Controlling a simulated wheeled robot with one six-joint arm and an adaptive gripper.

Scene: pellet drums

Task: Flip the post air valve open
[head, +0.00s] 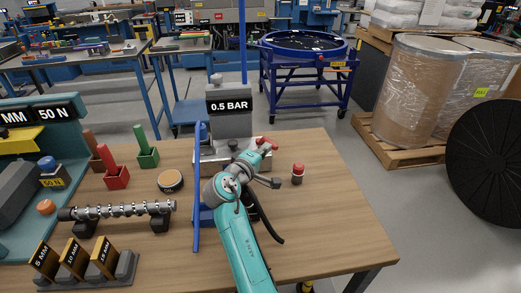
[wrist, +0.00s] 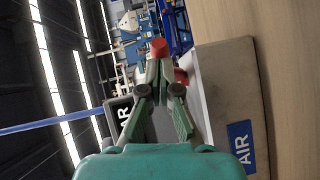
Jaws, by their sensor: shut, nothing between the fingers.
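The air post is a grey block (head: 230,125) with a black 0.5 BAR sign (head: 228,107), standing on a grey base at the wooden table's back edge. A small red valve handle (head: 265,140) shows at the post's right side. In the wrist view a red knob-like end (wrist: 160,48) shows just beyond my fingertips, with more red (wrist: 181,76) to their right. My gripper (head: 262,148) is at the red handle; in the wrist view its fingers (wrist: 160,65) are shut and empty. Whether they touch the handle I cannot tell. The fingers hide part of the valve.
A blue AIR label (wrist: 241,147) is on the grey base. A red-topped button (head: 298,170) stands to the right. A blue upright bar (head: 198,190) stands left of my arm.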

